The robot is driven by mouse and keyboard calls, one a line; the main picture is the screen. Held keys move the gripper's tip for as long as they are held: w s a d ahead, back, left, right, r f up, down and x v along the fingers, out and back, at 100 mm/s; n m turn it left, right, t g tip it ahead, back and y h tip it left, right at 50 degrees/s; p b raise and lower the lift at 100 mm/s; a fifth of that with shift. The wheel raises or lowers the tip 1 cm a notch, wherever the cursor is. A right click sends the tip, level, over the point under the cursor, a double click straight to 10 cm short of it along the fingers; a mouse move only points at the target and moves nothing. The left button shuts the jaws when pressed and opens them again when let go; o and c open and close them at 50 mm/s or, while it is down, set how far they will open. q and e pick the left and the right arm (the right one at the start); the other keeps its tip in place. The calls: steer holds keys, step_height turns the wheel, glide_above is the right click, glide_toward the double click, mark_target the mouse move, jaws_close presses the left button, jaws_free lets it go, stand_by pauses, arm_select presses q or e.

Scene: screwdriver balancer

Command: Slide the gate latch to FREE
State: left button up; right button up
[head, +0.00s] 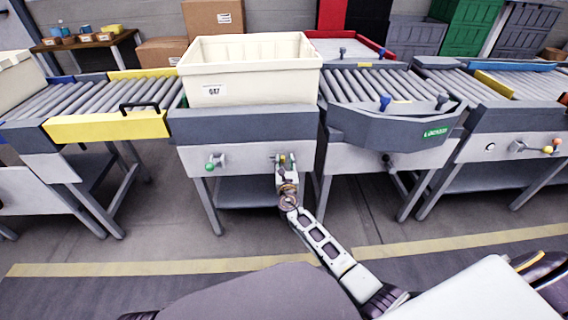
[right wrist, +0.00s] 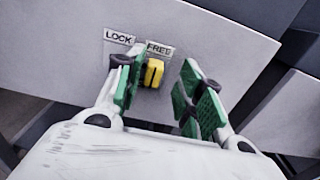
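The gate latch has a yellow knob (right wrist: 152,73) on the pale front panel, below the FREE label (right wrist: 160,49) and right of the LOCK label (right wrist: 119,37). My right gripper (right wrist: 158,92) is open, its green-padded fingers on either side of the knob. The left finger is close beside the knob; I cannot tell whether they touch. A clear gap shows between the knob and the right finger. In the head view my right gripper (head: 288,181) reaches the panel of the middle station and partly hides the latch. My left gripper is not in view.
A cream tote (head: 250,88) sits on the station above the panel. A green-knobbed lever (head: 212,164) sticks out at the panel's left. Roller conveyors (head: 120,96) stand on both sides. The grey floor in front is clear.

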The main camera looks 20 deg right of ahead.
steer(key=shift+a, duration=0.15)
steer(key=v, duration=1.2)
stand_by(0.6)
steer(key=shift+r, duration=0.1)
steer(key=shift+d, duration=0.2)
